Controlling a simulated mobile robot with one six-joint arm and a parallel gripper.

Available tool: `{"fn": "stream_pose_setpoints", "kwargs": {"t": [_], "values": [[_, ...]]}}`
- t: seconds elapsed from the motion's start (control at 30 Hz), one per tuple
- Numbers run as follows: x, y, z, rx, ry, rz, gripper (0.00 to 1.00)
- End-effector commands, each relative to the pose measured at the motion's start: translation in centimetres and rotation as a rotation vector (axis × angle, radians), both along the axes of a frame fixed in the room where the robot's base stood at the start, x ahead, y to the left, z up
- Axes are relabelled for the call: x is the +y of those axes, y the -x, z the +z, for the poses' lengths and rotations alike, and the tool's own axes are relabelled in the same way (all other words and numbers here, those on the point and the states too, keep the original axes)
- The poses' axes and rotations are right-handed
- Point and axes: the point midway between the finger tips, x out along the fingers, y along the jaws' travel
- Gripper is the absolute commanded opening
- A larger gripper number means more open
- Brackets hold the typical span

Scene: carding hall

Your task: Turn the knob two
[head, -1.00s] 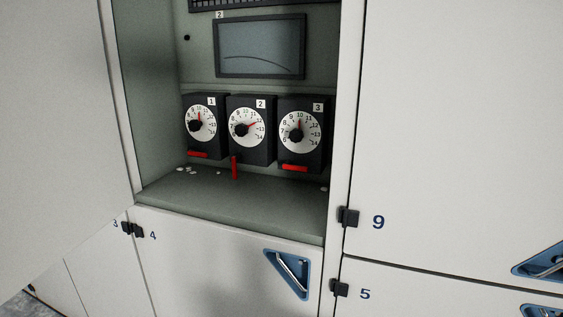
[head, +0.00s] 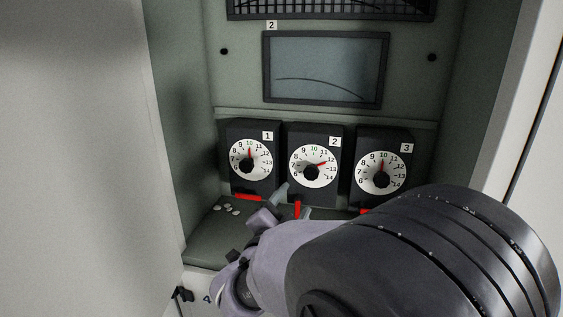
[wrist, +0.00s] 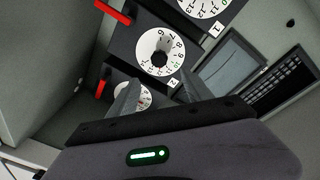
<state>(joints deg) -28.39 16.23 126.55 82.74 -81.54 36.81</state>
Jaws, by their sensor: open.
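Knob two is a black knob (head: 312,172) on a white dial, on the middle black box labelled 2; its red pointer slants up right, near 12. In the wrist view knob two (wrist: 159,61) shows in front of the gripper. The red lever (head: 297,209) under that box hangs straight down. My gripper (head: 294,200) is open and empty, its fingers in front of the lower part of box 2, below the knob. It also shows in the wrist view (wrist: 158,80). The knob seems clear of the fingers; exact depth cannot be told.
Knob one (head: 249,161) and knob three (head: 381,180) flank it, both pointers near 10. A dark-framed screen (head: 325,68) is above. Small white bits (head: 227,208) lie on the cabinet floor. An open door (head: 75,160) stands left; the cabinet's side wall (head: 478,110) closes the right.

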Motion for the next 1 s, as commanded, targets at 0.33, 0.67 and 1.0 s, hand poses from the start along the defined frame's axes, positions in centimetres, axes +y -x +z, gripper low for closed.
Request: {"fn": "stream_pose_setpoints", "kwargs": {"t": [0.33,0.67,1.0], "values": [[-4.5,-9.3,0.1,0.001,0.001,-0.002,0.58],[-6.4,-13.6,0.0,0.001,0.001,0.001,0.58],[-6.5,-13.8,0.0,0.000,0.001,0.001,0.46]]}}
